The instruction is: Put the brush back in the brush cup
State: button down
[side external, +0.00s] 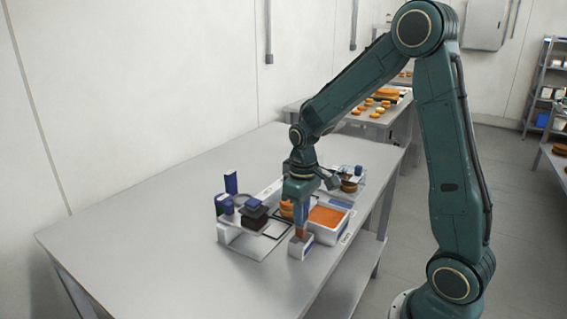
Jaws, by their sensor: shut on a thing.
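My gripper (300,203) points straight down over the front of the work area on the grey table. It is shut on the brush (300,232), whose reddish-orange lower part shows below the jaws. The upper part of the brush is hard to separate from the bluish fingers. A small white box-like cup (300,248) stands on the table directly under the brush, seemingly the brush cup. The brush's lower end meets the cup's top edge in this view. I cannot tell whether it is inside the cup or just above or behind it.
A white tub with orange filling (327,217) stands right beside the cup. Stacked dark pieces (254,217) and a blue upright block (231,182) are to the left. Round orange pieces sit behind my gripper. The table (140,240) is clear at left and front.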

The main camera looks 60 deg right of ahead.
jog(key=shift+f, duration=0.1)
jog(key=shift+f, duration=2.05)
jog(key=shift+f, duration=0.15)
jog(key=c, duration=1.3)
grip_release()
notch_tip(320, 180, up, 12)
jog(key=shift+r, duration=0.15)
